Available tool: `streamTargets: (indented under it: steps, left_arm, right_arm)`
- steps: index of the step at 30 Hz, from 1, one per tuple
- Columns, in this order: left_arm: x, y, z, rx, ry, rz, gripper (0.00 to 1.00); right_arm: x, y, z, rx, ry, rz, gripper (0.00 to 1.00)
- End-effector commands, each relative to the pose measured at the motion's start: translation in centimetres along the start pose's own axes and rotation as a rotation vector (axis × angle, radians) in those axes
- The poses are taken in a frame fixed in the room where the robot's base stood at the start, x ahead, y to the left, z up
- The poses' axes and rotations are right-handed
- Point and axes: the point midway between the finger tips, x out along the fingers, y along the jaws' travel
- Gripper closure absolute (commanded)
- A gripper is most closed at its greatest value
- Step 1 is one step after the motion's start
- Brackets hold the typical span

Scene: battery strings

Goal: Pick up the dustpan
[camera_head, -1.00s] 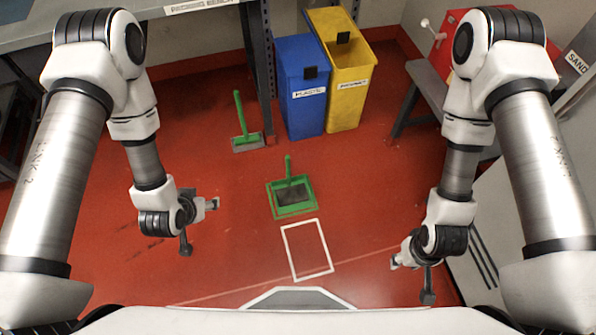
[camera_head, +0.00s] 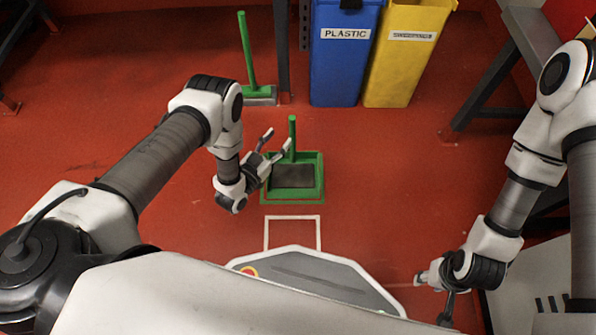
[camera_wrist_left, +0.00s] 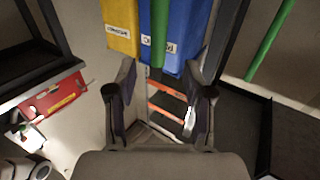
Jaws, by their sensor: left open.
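The green dustpan (camera_head: 312,188) with a dark grey pan floor stands on the red floor inside a green outline, its handle (camera_head: 292,130) upright. My left gripper (camera_head: 277,141) is open at the left of the handle, its fingers pointing towards it. In the left wrist view, a green handle (camera_wrist_left: 160,30) shows upright between and beyond the open fingers (camera_wrist_left: 160,82), with nothing held. My right gripper (camera_head: 434,294) hangs empty at the lower right, its fingers apart, far from the dustpan.
A green-handled broom (camera_head: 246,52) stands behind, near a dark post (camera_head: 282,50). A blue bin (camera_head: 340,75) marked PLASTIC and a yellow bin (camera_head: 405,70) stand at the back. A white floor outline (camera_head: 293,217) lies in front of the dustpan. The floor around it is clear.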

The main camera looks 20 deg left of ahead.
Motion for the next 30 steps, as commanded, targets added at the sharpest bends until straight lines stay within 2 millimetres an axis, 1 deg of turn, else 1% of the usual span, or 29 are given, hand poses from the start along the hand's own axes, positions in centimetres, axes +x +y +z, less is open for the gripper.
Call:
streamTargets:
  steps: [1, 5, 8, 12, 15, 18, 23, 24, 26, 27, 28, 30]
  left_arm:
    - [0.1, 0.1, 0.7, -0.001, -0.002, 0.0, 0.48]
    - [1.7, 0.1, 0.5, -0.001, -0.002, 0.002, 0.48]
    - [3.0, 0.2, 0.5, -0.001, -0.003, 0.002, 0.48]
    - [5.5, 0.2, 0.4, -0.001, -0.002, 0.002, 0.48]
    - [7.0, 0.3, 0.2, -0.001, -0.004, 0.001, 0.48]
    - [7.7, 0.2, -0.1, -0.001, -0.006, 0.0, 0.48]
    - [7.6, 0.2, -0.2, -0.002, -0.007, 0.0, 0.48]
    - [7.6, 0.2, -0.2, -0.002, -0.007, 0.0, 0.62]
    - [7.6, 0.2, -0.2, -0.002, -0.007, 0.0, 0.84]
    - [7.6, 0.2, -0.2, -0.002, -0.007, 0.0, 0.98]
    - [7.6, 0.2, -0.2, -0.002, -0.007, 0.0, 1.0]
    - [7.6, 0.2, -0.2, -0.002, -0.007, 0.0, 1.0]
  right_arm:
    - [0.6, 0.0, -0.1, 0.0, 0.001, 0.0, 0.6]
    - [1.1, 0.0, -0.1, 0.0, 0.002, 0.0, 0.6]
    - [1.8, 0.0, -0.1, 0.0, 0.002, 0.0, 0.6]
    - [3.8, 0.0, -0.1, 0.0, 0.002, 0.0, 0.6]
    - [4.4, 0.0, -0.1, 0.001, 0.002, 0.0, 0.6]
    - [4.4, 0.1, -0.1, 0.002, 0.002, 0.0, 0.6]
    - [4.2, 0.1, -0.1, 0.002, 0.003, 0.0, 0.6]
    - [4.2, 0.1, -0.1, 0.002, 0.003, 0.0, 0.6]
    - [4.2, 0.1, -0.1, 0.002, 0.003, 0.0, 0.6]
    - [4.2, 0.1, -0.1, 0.002, 0.003, 0.0, 0.6]
    - [4.2, 0.1, -0.1, 0.002, 0.003, 0.0, 0.6]
    - [4.2, 0.1, -0.1, 0.002, 0.003, 0.0, 0.6]
